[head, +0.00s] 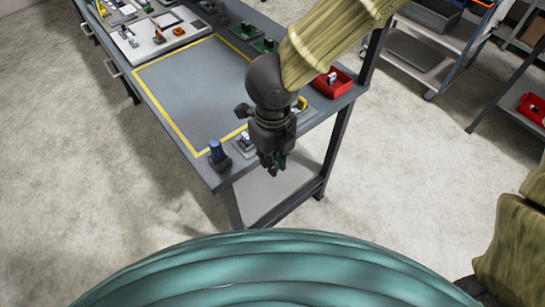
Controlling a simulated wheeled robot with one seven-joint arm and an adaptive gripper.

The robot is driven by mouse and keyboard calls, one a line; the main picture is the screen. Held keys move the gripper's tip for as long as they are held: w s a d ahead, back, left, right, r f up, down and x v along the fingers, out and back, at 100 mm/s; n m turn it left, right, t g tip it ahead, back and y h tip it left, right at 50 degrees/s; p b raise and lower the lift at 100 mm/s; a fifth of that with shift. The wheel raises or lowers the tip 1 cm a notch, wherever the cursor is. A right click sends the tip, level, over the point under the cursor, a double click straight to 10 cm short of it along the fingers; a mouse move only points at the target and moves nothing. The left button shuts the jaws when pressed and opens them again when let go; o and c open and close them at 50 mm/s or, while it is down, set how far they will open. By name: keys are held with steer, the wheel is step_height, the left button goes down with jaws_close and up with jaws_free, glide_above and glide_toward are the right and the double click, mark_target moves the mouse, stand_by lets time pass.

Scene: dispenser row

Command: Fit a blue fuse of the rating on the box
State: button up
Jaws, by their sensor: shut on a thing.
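My gripper (272,164) points down just beyond the near edge of the bench, at the bench's right-hand corner. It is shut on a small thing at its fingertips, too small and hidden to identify. I cannot make out a fuse box or any rating marking at this size.
The grey bench (190,95) has a yellow-outlined area, mostly clear. A pale panel (160,35) with small parts lies at its far end. Green boards (243,55) and a red bin (333,82) line the right side. A shelf cart (425,55) stands to the right.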

steer(key=shift+r+p, duration=0.4)
steer(key=shift+p, duration=0.1)
stand_by(0.7)
steer(key=shift+r+p, duration=1.55)
steer(key=shift+p, duration=0.05)
steer(key=shift+f, duration=0.15)
